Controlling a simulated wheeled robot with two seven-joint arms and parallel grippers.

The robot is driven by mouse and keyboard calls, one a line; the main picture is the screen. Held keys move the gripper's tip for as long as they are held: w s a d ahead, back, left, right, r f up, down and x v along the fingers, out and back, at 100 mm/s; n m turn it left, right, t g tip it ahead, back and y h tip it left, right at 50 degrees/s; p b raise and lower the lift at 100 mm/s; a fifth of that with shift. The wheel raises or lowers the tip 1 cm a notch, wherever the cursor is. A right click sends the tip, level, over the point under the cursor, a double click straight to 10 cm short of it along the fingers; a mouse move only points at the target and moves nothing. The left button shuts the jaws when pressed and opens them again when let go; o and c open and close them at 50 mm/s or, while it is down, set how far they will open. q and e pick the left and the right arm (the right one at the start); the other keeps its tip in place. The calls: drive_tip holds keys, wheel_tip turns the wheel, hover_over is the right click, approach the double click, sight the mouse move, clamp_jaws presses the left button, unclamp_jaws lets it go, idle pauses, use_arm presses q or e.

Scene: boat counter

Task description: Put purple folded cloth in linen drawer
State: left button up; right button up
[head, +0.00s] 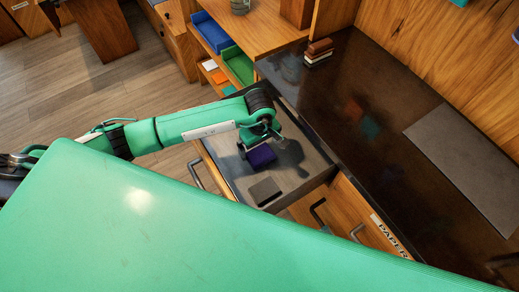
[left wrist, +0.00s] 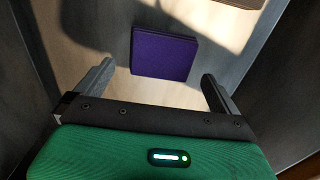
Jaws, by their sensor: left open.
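The purple folded cloth (head: 261,157) is a flat square inside an open drawer (head: 312,165). It also shows in the left wrist view (left wrist: 164,53), where it appears to lie flat on the drawer's floor. My left gripper (head: 263,146) reaches down into the drawer, over the cloth. In the left wrist view my left gripper (left wrist: 158,72) is open, with the cloth ahead of and between its fingers; I see no finger touching it. No label on this drawer is visible. My right gripper is not in view.
A dark grey square (head: 265,191) lies in the same drawer. A drawer labelled PAPER (head: 385,232) is nearby. The dark countertop (head: 370,110) holds a small stack of blocks (head: 319,50) and a grey mat (head: 470,160). Blue (head: 212,34) and green (head: 238,66) bins stand on shelves behind.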

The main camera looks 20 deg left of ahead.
sight(259, 152)
use_arm(q)
wheel_tip(259, 152, up, 9)
drive_tip(key=b, duration=0.1)
drive_tip(key=shift+f, duration=0.2)
idle(0.4)
